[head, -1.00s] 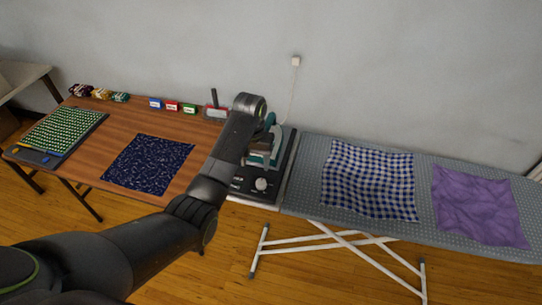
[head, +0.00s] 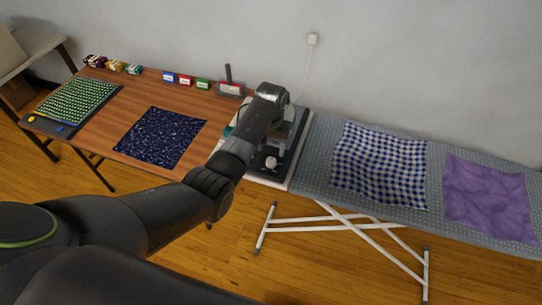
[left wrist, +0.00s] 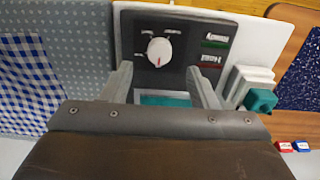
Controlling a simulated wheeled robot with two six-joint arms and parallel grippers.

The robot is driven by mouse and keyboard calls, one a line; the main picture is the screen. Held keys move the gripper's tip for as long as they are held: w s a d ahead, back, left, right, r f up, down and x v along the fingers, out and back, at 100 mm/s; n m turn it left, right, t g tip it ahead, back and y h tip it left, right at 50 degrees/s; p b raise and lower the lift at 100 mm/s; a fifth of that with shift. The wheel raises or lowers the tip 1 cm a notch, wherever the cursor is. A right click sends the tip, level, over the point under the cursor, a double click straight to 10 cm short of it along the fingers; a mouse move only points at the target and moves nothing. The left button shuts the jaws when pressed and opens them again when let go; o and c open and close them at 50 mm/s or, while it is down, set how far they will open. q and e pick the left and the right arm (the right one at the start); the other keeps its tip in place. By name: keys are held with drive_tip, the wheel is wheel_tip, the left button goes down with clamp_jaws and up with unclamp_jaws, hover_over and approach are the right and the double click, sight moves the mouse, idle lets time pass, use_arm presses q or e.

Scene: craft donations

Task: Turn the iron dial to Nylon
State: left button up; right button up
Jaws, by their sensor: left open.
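The iron dial is a white round knob (left wrist: 159,52) with a red pointer mark, on a dark panel (left wrist: 185,20). In the left wrist view the mark points toward the bottom of the picture, and the small words around the knob are too small to read. The dial also shows in the head view (head: 271,163), just below my left gripper (head: 277,143). My left gripper (left wrist: 163,72) is open, its two grey fingers apart on either side of the dial's line, and the knob appears beyond the tips. The iron is mostly hidden; teal parts (left wrist: 165,100) show between the fingers. My right gripper is out of view.
A grey ironing board (head: 315,150) bears a blue checked cloth (head: 380,165) and a purple cloth (head: 490,198). A wooden table (head: 120,150) to the left holds a navy cloth (head: 160,135), a green beaded tray (head: 78,103) and several small coloured boxes. A cord runs up to a wall socket (head: 313,40).

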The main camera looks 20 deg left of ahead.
sight(271, 160)
use_arm(q)
drive_tip(key=shift+f, duration=2.95)
drive_tip(key=shift+c, duration=0.3)
drive_tip(key=c, duration=0.9)
